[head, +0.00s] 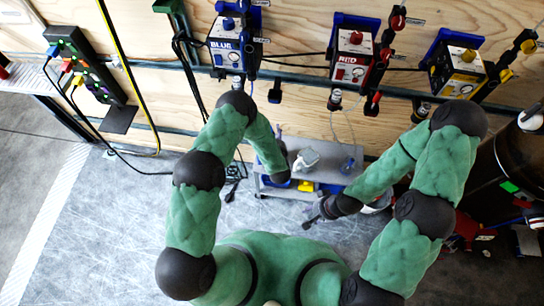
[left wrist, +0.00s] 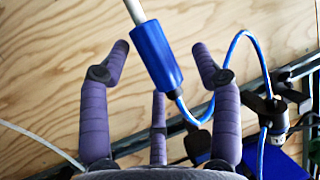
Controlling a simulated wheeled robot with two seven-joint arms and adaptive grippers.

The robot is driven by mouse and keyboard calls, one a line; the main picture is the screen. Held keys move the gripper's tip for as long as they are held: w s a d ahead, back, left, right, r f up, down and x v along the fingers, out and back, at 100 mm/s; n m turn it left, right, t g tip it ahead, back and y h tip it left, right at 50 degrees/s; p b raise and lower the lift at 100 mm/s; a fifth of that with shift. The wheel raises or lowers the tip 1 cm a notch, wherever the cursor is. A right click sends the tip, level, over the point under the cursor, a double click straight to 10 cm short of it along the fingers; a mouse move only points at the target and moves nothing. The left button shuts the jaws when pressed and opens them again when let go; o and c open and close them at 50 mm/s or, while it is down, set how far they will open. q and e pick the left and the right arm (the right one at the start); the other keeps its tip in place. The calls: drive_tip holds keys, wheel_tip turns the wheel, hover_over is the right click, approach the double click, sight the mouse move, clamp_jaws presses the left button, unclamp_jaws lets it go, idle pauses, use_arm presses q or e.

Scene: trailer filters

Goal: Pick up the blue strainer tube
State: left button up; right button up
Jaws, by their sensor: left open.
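The blue strainer tube (left wrist: 158,58) is a blue cylinder with a pale tube at its top and a blue hose curving from its lower end. It shows tilted in the left wrist view. My left gripper (left wrist: 161,50) is open, with its purple fingers spread on both sides of the strainer and a third finger below it. I see gaps between the side fingers and the strainer. In the head view my left gripper (head: 281,143) is small and partly hidden by its arm. My right gripper (head: 313,212) is lower, by the grey cart; its finger opening is unclear.
A wooden wall carries units labelled BLUE (head: 224,46) and RED (head: 352,56), and a yellow one (head: 459,68). A grey cart (head: 322,170) holds small items below them. A dark drum (head: 512,160) stands right. The floor at left is mostly clear.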

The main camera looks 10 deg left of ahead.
use_arm(q)
drive_tip(key=shift+w+a+f, duration=0.1)
drive_tip(key=shift+w, duration=0.15)
clamp_jaws()
